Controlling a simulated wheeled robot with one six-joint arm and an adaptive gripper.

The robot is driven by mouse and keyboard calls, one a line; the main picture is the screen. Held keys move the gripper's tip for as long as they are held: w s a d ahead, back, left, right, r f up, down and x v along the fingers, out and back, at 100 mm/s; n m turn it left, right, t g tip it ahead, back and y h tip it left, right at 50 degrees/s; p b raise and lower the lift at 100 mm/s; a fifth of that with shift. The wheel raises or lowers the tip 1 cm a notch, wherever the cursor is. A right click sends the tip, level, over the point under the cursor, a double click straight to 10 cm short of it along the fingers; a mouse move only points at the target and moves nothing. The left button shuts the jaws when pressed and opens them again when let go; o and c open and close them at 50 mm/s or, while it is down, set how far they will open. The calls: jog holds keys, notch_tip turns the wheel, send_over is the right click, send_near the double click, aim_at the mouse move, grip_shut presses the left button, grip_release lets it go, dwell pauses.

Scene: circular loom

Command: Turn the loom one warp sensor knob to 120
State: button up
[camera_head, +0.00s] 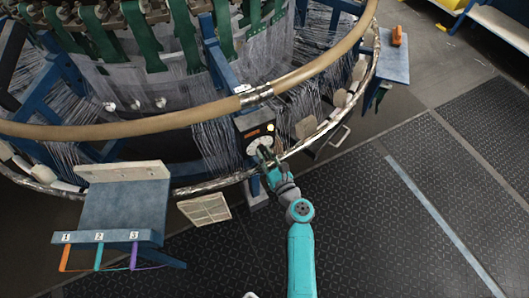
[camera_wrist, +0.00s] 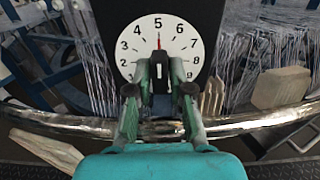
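The warp sensor box (camera_head: 240,128) is dark, with a small lit yellow spot and a white dial. It is mounted on the loom's near side. In the wrist view the white dial (camera_wrist: 134,42) shows numerals, with a red pointer straight up at 5. A dark knob (camera_wrist: 159,58) with a white mark sits at the dial's middle. My gripper (camera_wrist: 160,66) is at the dial, with one finger on each side of the knob. Whether the fingers touch the knob is unclear. In the head view, my gripper (camera_head: 264,152) covers the dial's lower part.
A tan ring (camera_head: 130,126) and a silvery rail (camera_head: 215,184) curve around the loom. A blue stand (camera_head: 120,205) with hooks marked 1, 2 and 3 is at left. A blue shelf (camera_head: 394,62) bears an orange object (camera_head: 397,36). The dark floor at right is clear.

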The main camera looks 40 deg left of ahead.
jog(key=shift+o, duration=1)
jog(key=v, duration=0.7)
